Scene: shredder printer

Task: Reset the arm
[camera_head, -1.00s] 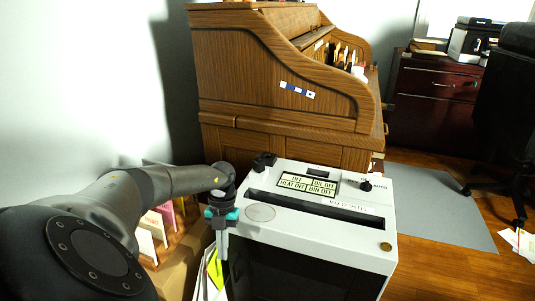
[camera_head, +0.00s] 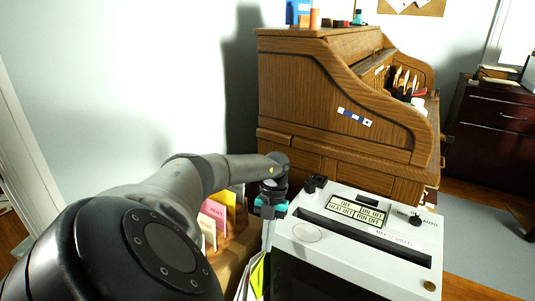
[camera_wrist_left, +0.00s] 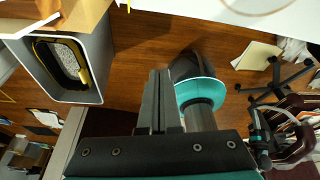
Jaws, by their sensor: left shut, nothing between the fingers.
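My left arm comes in from the left in the head view. My left gripper (camera_head: 267,232) points down just left of the white shredder (camera_head: 307,234), near its left edge. Its teal part shows above the fingers. In the left wrist view the dark fingers of the left gripper (camera_wrist_left: 160,100) lie together, shut, with nothing between them. My right gripper does not show.
A wooden roll-top desk (camera_head: 310,95) stands behind the shredder. Coloured folders (camera_head: 215,212) stand below my left forearm. A dark cabinet (camera_head: 490,125) is at the right. A grey bin with a yellow rim (camera_wrist_left: 97,75) shows in the wrist view.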

